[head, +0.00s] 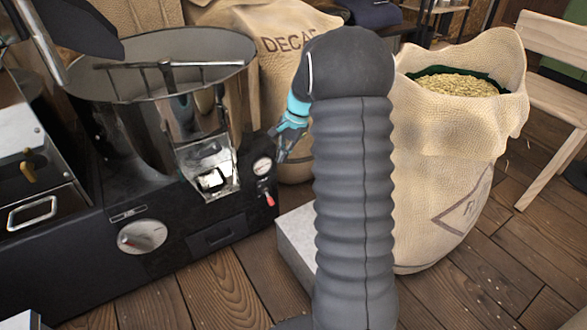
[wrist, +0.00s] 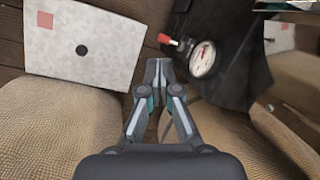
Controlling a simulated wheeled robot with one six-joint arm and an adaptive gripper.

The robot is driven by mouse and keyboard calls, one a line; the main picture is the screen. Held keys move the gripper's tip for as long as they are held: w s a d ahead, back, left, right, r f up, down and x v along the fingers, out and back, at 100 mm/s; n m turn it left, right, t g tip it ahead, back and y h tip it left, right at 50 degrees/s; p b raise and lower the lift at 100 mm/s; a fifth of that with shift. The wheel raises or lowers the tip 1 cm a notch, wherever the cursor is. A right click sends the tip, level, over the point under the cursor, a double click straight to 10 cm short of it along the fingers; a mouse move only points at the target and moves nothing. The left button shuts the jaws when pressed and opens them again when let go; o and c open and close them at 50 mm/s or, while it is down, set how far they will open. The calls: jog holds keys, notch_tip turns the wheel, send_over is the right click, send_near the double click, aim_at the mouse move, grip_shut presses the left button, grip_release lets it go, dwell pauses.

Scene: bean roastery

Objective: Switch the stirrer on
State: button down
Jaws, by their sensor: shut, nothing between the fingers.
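The stirrer (head: 180,80) is a dark arm with a crossbar inside the round metal drum on the black roaster. A small toggle lever with a red tip (head: 269,199) is on the roaster's right front corner, below a round white gauge (head: 262,165). In the head view its red end points down. The wrist view shows the red tip (wrist: 167,40) and the gauge (wrist: 203,58) just beyond my fingers. My gripper (head: 279,155) is shut and empty, beside the gauge and above the lever. It also shows in the wrist view (wrist: 159,68), apart from the lever.
A pale speckled block (head: 296,245) sits on the floor right of the roaster. A large bean sack (head: 450,140) stands to the right, and a DECAF sack (head: 290,60) behind. A round dial (head: 142,236) is on the roaster front. Wooden floor in front is clear.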

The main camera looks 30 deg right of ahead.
jog(key=s+a+r+n+t+h, duration=0.2)
jog(key=s+a+r+n, duration=0.4)
jog(key=s+a+r, duration=0.6)
jog(key=s+a+r+n+t, duration=0.1)
jog(key=s+n, duration=0.2)
jog(key=s, duration=0.6)
jog(key=s+a+r+n+t+h, duration=0.1)
jog(key=s+r+n, duration=0.1)
jog(key=s, duration=0.8)
jog(key=shift+a+r+n+t, duration=0.3)
jog(key=shift+a+n, duration=0.05)
jog(key=shift+n, duration=0.25)
jog(key=shift+s, duration=0.1)
